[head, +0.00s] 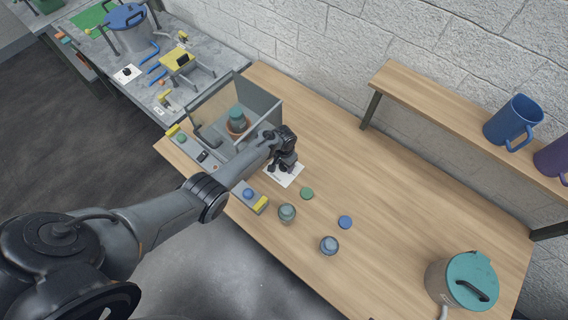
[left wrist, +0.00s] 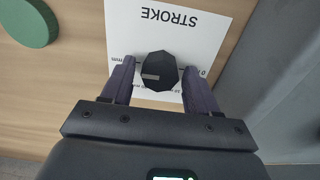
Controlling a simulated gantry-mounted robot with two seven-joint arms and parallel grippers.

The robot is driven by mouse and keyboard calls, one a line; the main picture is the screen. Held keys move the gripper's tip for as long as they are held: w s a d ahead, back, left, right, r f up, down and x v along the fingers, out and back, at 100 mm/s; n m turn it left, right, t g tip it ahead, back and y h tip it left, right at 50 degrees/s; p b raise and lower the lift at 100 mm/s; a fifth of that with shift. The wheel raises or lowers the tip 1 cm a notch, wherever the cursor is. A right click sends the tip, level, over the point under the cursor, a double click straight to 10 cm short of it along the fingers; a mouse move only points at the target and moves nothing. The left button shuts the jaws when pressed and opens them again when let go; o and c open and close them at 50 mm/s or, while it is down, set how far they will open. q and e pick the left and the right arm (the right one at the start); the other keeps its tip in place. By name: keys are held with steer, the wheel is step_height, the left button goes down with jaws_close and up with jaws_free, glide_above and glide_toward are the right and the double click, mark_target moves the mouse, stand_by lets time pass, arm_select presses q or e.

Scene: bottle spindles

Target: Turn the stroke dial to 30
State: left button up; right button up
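The stroke dial is a black faceted knob (left wrist: 160,70) on a white card (left wrist: 203,28) printed STROKE, which appears upside down in the left wrist view. A short pale mark lies on the knob's left half. The scale numbers are mostly hidden by my fingers, so I cannot read the setting. My left gripper (left wrist: 159,82) is over the card, with one finger on each side of the knob and narrow gaps showing. My right gripper is not in view.
A grey-walled booth (head: 262,100) holding a teal-topped bottle (head: 237,117) stands close left of my gripper.

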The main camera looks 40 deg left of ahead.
mark_target(282, 166)
arm_select(q)
steer(key=shift+o, duration=0.7)
steer(key=shift+r, duration=0.55)
step_height(282, 166, up, 10)
steer(key=p, duration=0.2)
steer(key=shift+f+p, duration=0.15)
steer(key=shift+p, duration=0.2)
steer(key=s+d+r+t+p, duration=0.1)
steer(key=s+d+r, duration=0.3)
steer(key=s+r, duration=0.2)
steer(key=s+d+r+m+t+p, duration=0.1)
steer(key=s+d+r, duration=0.3)
steer(key=s, duration=0.7)
steer(key=s+d+r+m+t+p, duration=0.1)
steer(key=s+d+r, duration=0.3)
steer(key=s+r, duration=0.4)
steer(key=shift+s+r+t+p, duration=0.15)
steer(key=shift+s+t+p, duration=0.15)
steer(key=shift+s+p, duration=0.3)
